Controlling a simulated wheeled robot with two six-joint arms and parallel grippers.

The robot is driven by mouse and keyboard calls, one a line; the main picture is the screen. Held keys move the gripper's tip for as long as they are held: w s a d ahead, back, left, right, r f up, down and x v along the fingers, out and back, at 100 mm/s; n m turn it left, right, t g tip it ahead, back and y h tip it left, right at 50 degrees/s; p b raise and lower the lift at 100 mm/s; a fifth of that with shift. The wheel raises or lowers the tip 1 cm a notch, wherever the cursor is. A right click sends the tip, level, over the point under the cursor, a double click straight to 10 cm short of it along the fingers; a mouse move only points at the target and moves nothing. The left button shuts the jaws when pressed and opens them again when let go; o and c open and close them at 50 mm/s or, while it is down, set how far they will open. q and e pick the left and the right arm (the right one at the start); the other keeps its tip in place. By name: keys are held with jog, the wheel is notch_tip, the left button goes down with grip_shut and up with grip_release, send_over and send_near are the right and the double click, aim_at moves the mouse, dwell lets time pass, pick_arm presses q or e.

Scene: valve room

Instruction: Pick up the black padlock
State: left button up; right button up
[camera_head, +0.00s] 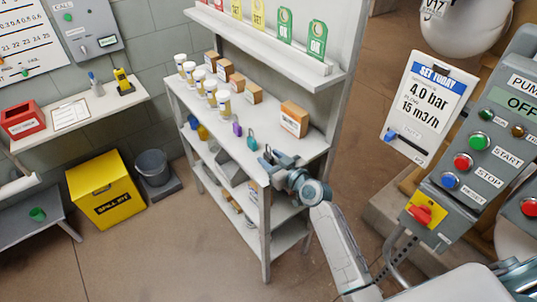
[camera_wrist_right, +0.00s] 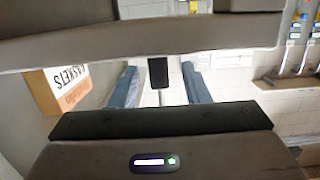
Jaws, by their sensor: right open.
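The black padlock (camera_wrist_right: 158,72) shows in the right wrist view as a small dark block with a thin pale shackle. It lies between the two blue-grey fingers of my right gripper (camera_wrist_right: 160,86), with a visible gap on both sides. In the head view, my right gripper (camera_head: 267,158) is at the front edge of the shelf unit's top board (camera_head: 285,150). My right gripper is open and holds nothing. My left gripper is not in view.
A teal padlock (camera_head: 252,142) and a purple padlock (camera_head: 237,129) stand left of the gripper. A gaskets box (camera_head: 294,119) stands close behind; it also shows in the wrist view (camera_wrist_right: 55,88). Several bottles and small boxes stand farther left. An upper shelf (camera_head: 270,52) overhangs the back.

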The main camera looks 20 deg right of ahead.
jog(key=shift+x, duration=0.9)
jog(key=shift+s, duration=0.1)
jog(key=shift+c, duration=0.4)
grip_shut()
jog(key=shift+r, duration=0.15)
